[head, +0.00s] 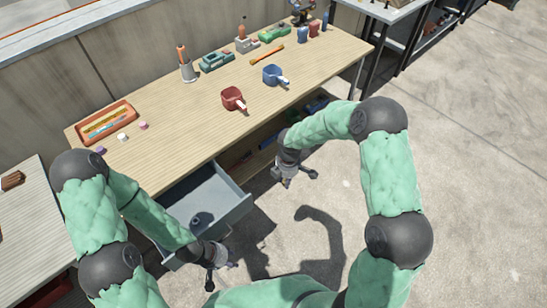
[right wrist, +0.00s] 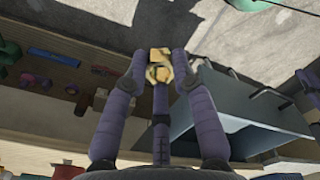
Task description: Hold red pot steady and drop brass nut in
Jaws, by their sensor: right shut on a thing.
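The red pot (head: 233,98) stands upright on the wooden workbench, its pale-tipped handle pointing toward the front edge. My right gripper (head: 296,176) is in front of the bench, below its top and apart from the pot. In the right wrist view its fingers (right wrist: 160,70) are closed around the yellowish brass nut (right wrist: 159,74). The nut is too small to make out in the head view. My left gripper (head: 220,274) is low in front of the open drawer, its fingers spread and seemingly empty, away from the pot.
A blue pot (head: 274,75) stands right of the red one. An orange tray (head: 106,122) and small caps (head: 122,137) are at the bench's left. A grey drawer (head: 232,207) juts out with a dark object inside. Tools line the back; the bench front-centre is clear.

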